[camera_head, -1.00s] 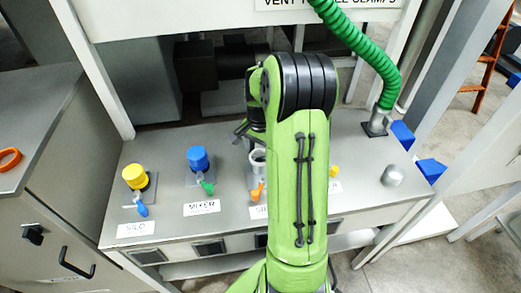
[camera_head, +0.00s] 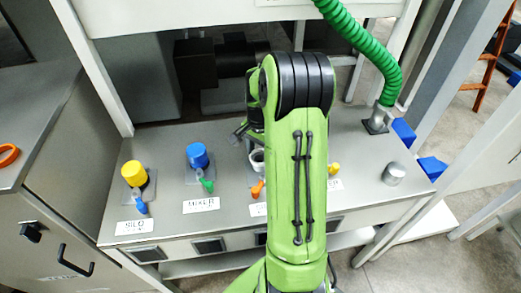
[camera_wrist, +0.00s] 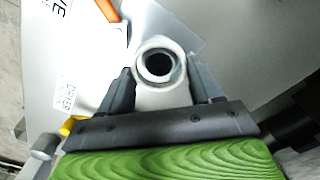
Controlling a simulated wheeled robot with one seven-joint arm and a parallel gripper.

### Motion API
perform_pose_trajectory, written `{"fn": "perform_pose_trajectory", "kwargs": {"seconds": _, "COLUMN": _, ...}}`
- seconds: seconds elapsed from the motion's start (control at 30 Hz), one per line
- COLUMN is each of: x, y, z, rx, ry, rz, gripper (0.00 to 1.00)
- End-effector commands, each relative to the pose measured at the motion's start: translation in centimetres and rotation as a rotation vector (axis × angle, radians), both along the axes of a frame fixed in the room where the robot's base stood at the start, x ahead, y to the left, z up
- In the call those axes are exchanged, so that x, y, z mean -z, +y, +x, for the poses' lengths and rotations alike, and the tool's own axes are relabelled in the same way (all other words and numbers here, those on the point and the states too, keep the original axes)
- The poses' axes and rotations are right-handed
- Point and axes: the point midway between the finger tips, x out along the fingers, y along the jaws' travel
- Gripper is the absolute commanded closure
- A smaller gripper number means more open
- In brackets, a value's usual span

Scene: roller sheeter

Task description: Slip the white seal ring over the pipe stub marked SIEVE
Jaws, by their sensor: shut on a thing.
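My gripper (camera_wrist: 161,73) has a finger on each side of a white round piece and is shut on the white seal ring (camera_wrist: 158,46). A grey-rimmed round opening with a dark bore (camera_wrist: 158,65) shows inside the white. I cannot tell whether the ring is around the stub or only above it. My fingers are mostly hidden in the head view.
A yellow-capped stub (camera_head: 134,173) and a blue-capped stub (camera_head: 198,156) stand to the left on the bench (camera_head: 240,205). An orange lever (camera_head: 258,189) is close by. A metal cylinder (camera_head: 393,173) and a green hose (camera_head: 365,45) are to the right.

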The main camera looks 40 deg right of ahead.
Motion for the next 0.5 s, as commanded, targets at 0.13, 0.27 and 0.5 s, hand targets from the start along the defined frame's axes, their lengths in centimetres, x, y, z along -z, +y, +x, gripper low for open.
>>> {"fn": "perform_pose_trajectory", "kwargs": {"seconds": 0.13, "x": 0.25, "y": 0.00, "z": 0.00, "rx": 0.000, "ry": 0.000, "rz": 0.000, "gripper": 0.65}}
{"fn": "perform_pose_trajectory", "kwargs": {"seconds": 0.27, "x": 0.20, "y": 0.00, "z": -0.01, "rx": 0.000, "ry": 0.000, "rz": 0.000, "gripper": 0.65}}
{"fn": "perform_pose_trajectory", "kwargs": {"seconds": 0.5, "x": 0.68, "y": -0.01, "z": -0.02, "rx": 0.001, "ry": 0.001, "rz": 0.000, "gripper": 0.65}}
